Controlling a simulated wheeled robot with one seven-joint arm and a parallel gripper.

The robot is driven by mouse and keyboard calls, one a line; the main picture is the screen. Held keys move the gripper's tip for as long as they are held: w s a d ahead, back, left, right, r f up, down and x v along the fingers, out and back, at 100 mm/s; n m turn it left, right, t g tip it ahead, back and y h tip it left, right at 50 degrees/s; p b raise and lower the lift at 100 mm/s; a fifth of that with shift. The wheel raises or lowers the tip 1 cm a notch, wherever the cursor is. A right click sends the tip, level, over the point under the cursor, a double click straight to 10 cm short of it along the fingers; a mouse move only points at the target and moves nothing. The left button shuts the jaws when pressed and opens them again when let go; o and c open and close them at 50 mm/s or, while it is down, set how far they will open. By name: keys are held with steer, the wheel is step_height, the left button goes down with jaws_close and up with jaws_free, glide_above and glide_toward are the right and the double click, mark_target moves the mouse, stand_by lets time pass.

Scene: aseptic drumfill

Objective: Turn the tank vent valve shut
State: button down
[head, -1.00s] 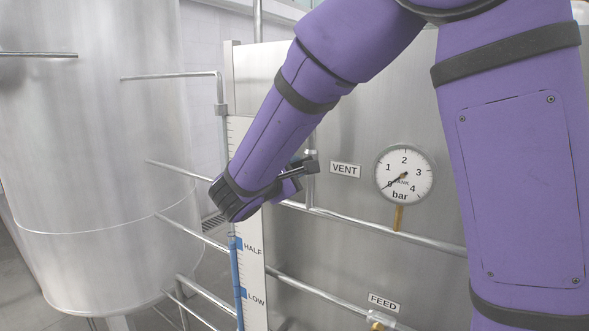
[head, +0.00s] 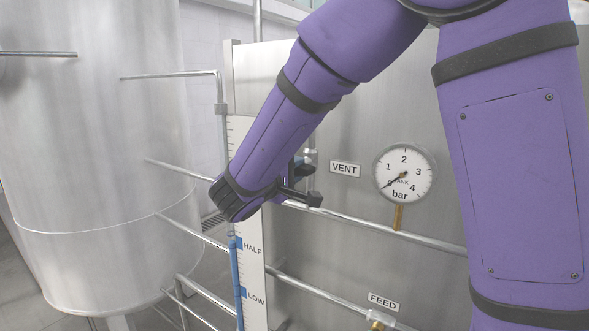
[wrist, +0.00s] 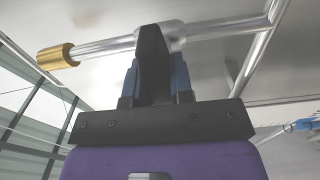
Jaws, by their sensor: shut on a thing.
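The vent valve shows in the wrist view as a silver body (wrist: 172,34) on a pipe, with a dark handle (wrist: 152,58) pointing toward the camera. My gripper (wrist: 155,80) is shut on this handle, its bluish fingers on either side. In the head view my gripper (head: 301,168) is at the valve, just left of the VENT label (head: 345,169). My wrist and fingers hide most of the handle there, so its exact angle is hard to tell.
A pressure gauge (head: 404,174) with its needle near 0 is right of the label. A horizontal pipe (head: 385,228) runs below. A level scale (head: 254,262) with HALF and LOW marks stands left of the valve. A large steel tank (head: 95,170) fills the left.

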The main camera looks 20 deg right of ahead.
steer(key=shift+f, duration=0.1)
stand_by(0.3)
steer(key=c, duration=1)
jaws_free()
steer(key=v, duration=1.1)
steer(key=shift+d, duration=0.1)
